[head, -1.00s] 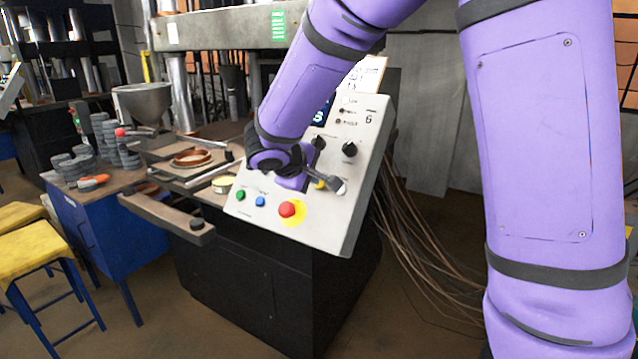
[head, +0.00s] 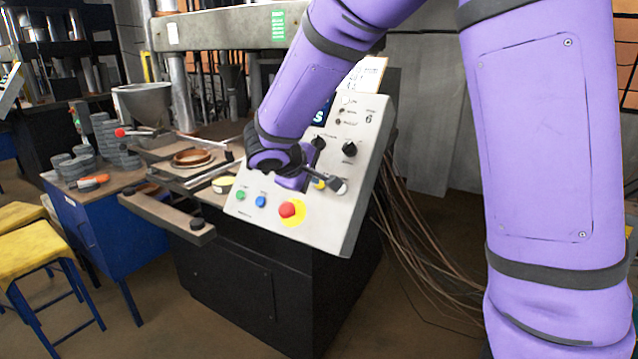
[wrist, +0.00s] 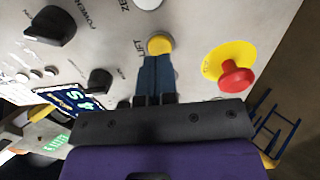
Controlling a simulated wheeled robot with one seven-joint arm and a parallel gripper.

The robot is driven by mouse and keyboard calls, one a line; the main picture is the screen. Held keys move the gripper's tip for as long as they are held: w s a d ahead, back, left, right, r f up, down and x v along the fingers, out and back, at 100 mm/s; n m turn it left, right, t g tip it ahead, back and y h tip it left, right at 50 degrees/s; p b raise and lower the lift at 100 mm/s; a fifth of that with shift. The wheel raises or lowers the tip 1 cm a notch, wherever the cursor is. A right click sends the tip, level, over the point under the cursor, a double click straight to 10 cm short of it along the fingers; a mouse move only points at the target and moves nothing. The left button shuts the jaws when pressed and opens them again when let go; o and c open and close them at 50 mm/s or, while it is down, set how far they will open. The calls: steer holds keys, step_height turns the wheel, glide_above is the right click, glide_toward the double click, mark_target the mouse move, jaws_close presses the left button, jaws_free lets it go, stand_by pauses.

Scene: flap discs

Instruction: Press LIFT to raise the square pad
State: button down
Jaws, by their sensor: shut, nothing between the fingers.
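My gripper (wrist: 158,60) is shut and empty, its blue-grey fingertips at the lower edge of the yellow LIFT button (wrist: 160,43) in the wrist view. The tips overlap the button's edge; I cannot tell whether it is pushed in. In the head view my gripper (head: 312,182) is in front of the tilted grey control panel (head: 335,215), and only a bit of the yellow button (head: 319,184) shows beside it. A copper-coloured ring (head: 193,157) lies on the machine's flat plate left of the panel. I cannot clearly make out the square pad.
A red stop button on yellow (wrist: 236,76) is right of LIFT. Black knobs (wrist: 52,26) and a lit display (wrist: 72,98) are to the left. In the head view, green (head: 241,195) and blue (head: 261,201) buttons sit low on the panel. Cables (head: 420,250) hang right of it.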

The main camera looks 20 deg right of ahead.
steer(key=shift+x, duration=1.35)
stand_by(1.3)
steer(key=v, duration=0.8)
stand_by(0.9)
stand_by(0.3)
steer(key=s+d+r+m+y, duration=0.2)
steer(key=s, duration=0.7)
steer(key=s+d+r+m+y, duration=0.2)
steer(key=s+d+y, duration=0.1)
steer(key=s, duration=0.6)
steer(key=s+d+r+m+y, duration=0.3)
steer(key=s, duration=0.7)
steer(key=shift+d+g, duration=0.15)
steer(key=shift+g, duration=0.15)
